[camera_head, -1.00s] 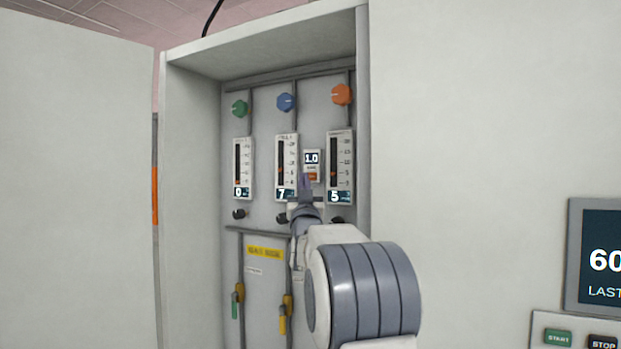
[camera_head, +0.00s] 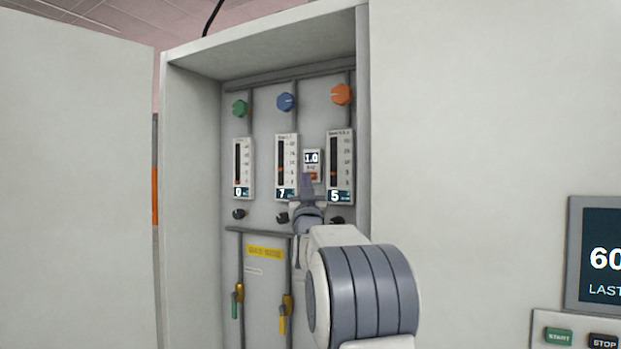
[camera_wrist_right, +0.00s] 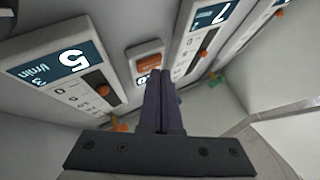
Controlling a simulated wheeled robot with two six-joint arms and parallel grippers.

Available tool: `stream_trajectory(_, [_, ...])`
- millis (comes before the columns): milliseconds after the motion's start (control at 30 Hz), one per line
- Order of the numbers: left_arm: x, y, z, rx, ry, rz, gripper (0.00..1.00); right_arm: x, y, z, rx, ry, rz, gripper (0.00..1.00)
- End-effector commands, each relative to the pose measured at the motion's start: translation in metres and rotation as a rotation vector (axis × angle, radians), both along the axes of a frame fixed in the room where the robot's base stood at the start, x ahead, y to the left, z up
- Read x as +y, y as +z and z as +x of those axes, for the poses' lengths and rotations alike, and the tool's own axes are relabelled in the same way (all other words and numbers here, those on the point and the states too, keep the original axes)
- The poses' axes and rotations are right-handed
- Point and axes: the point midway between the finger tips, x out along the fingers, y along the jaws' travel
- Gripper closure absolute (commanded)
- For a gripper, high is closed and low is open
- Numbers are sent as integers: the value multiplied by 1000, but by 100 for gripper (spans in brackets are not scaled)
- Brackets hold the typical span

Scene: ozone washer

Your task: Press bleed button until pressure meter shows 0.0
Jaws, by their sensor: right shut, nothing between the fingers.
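The pressure meter (camera_head: 311,158) is a small white unit between the middle and right flow gauges, and its display reads 1.0. Its orange bleed button (camera_head: 312,176) sits just below the display, partly behind my fingertips. In the right wrist view the button (camera_wrist_right: 149,61) shows clearly, with the display partly hidden by the fingers. My right gripper (camera_head: 307,178) is shut and empty, its fingers pointing at the unit. The fingertips (camera_wrist_right: 160,73) are very close to the button; I cannot tell whether they touch it. My left gripper is not in view.
Flow gauges reading 0 (camera_head: 243,168), 7 (camera_head: 287,166) and 5 (camera_head: 340,166) flank the unit. Coloured knobs are above, black knobs and valve handles (camera_head: 283,318) below. The cabinet's right wall (camera_head: 362,130) is close by. The open door (camera_head: 75,180) is at left.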

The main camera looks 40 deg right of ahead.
Motion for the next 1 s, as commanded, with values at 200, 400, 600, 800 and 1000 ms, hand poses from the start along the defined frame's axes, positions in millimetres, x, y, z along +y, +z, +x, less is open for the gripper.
stream_trajectory(200, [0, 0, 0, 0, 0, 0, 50, -2, 0, 1, 0, 0, 0, 100])
stream_trajectory(400, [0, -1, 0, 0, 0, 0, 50, -4, 0, 2, 1, 0, 1, 100])
stream_trajectory(600, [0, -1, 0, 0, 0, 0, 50, -6, 0, 2, -1, 1, 0, 100])
stream_trajectory(800, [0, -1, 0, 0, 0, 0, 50, -7, 0, 3, -2, 0, 1, 100])
stream_trajectory(1000, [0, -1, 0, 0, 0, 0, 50, -7, 0, 3, -1, 0, 1, 100])
